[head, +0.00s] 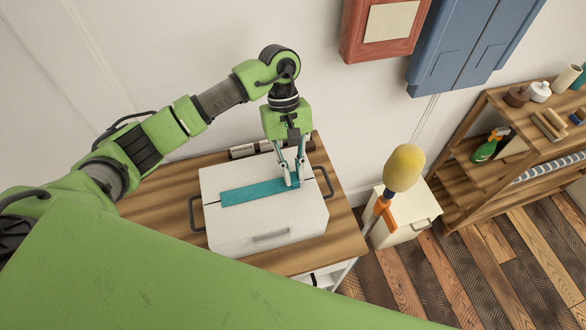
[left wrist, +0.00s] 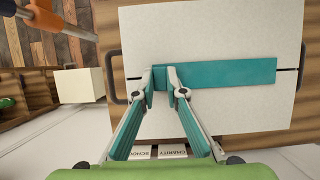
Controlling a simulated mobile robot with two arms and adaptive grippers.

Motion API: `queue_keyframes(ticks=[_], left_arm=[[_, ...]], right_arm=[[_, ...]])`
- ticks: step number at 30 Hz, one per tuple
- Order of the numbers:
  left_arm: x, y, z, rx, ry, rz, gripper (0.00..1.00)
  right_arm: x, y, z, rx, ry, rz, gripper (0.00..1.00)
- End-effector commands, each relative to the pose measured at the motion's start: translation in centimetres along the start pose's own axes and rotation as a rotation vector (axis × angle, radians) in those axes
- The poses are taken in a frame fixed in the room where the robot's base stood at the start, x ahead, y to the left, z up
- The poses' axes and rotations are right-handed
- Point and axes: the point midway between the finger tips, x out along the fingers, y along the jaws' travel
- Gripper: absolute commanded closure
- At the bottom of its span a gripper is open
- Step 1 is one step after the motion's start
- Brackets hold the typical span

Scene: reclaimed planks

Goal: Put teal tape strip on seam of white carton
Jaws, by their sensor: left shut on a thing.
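The white carton (head: 265,225) sits on a wooden-topped cabinet, with a dark handle at each side. Its top fills much of the left wrist view (left wrist: 215,115). The teal tape strip (head: 250,190) lies along the carton's top, in line with the seam; it also shows in the left wrist view (left wrist: 225,73). Short dark bits of seam show beyond both ends of the strip. My left gripper (head: 290,181) is shut on the strip's end, which stands up between the fingertips (left wrist: 161,78). Whether the strip touches the top all along, I cannot tell. My right gripper is not in view.
Small labelled blocks (head: 245,151) stand behind the carton. A yellow-headed tool with an orange part (head: 404,168) rises right of the cabinet, before a white box (head: 400,222). A wooden shelf (head: 490,170) stands at right. Red and blue cabinets hang above.

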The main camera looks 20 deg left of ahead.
Motion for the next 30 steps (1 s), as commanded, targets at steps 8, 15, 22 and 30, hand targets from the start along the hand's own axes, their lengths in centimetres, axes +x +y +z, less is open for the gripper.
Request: queue_keyframes(ticks=[8, 15, 22, 30], left_arm=[[0.1, 0.0, -0.1, 0.000, 0.000, 0.000, 0.71], [0.0, 0.0, 0.0, 0.000, 0.000, 0.000, 0.71], [-2.2, 0.1, -0.3, 0.001, 0.006, 0.004, 0.71], [-8.3, 0.1, -0.2, -0.001, 0.005, 0.003, 0.71]], right_arm=[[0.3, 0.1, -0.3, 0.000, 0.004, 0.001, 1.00], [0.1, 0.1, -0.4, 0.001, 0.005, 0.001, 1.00], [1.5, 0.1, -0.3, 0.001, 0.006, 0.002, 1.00], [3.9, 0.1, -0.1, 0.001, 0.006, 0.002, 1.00]])
